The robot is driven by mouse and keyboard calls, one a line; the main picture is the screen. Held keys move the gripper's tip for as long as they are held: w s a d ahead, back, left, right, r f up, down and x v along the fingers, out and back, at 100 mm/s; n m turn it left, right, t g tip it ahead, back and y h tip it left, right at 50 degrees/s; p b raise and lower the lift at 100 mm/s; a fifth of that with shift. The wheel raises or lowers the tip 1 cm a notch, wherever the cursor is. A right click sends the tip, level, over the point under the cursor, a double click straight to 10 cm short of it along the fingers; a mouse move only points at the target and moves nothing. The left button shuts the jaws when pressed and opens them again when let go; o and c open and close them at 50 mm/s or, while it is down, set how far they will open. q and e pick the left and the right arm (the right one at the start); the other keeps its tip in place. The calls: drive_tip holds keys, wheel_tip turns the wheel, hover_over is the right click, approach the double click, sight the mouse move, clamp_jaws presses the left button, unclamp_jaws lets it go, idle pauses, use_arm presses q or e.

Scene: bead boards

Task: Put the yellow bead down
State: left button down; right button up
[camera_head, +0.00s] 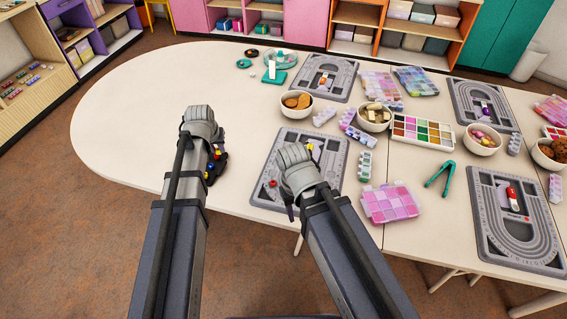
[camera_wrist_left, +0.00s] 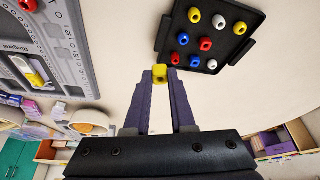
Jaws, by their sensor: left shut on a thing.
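My left gripper (camera_wrist_left: 160,78) is shut on a yellow bead (camera_wrist_left: 160,74), held between its fingertips in the left wrist view. In that view, the bead shows beside the black tray (camera_wrist_left: 183,27), with a stretch of bare table between it and the grey bead board (camera_wrist_left: 72,62). The tray holds several yellow, white, red and blue beads; in the head view my left arm partly covers it. The board lies right of the tray in the head view (camera_head: 336,185), and a red bead (camera_head: 273,183) is on it. My right gripper (camera_head: 290,208) is over the board, its fingers mostly hidden.
Bowls (camera_head: 297,112), a palette of coloured compartments (camera_head: 423,143), a pink bead box (camera_head: 390,214) and teal tweezers (camera_head: 441,173) crowd the table to the right. Other bead boards (camera_head: 325,62) stand farther off. The table's left part (camera_head: 130,110) is clear.

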use_arm(q)
drive_tip(key=w+d+r+m+h+p, duration=0.1)
drive_tip(key=d+m, duration=0.1)
drive_tip(key=d, duration=0.7)
drive_tip(key=w+d+r+m+p, duration=0.1)
drive_tip(key=w+d+m, duration=0.1)
drive_tip(key=d, duration=0.7)
drive_tip(key=b, duration=0.7)
hover_over(276, 165)
wheel_tip(276, 165, down, 7)
drive_tip(key=shift+r, duration=0.15)
wheel_tip(276, 165, down, 4)
drive_tip(key=b, duration=0.3)
drive_tip(key=shift+r, duration=0.15)
drive_tip(key=shift+f+b, duration=0.3)
drive_tip(key=shift+b, duration=0.25)
drive_tip(key=c, duration=0.8)
unclamp_jaws()
drive_tip(key=shift+o, duration=0.2)
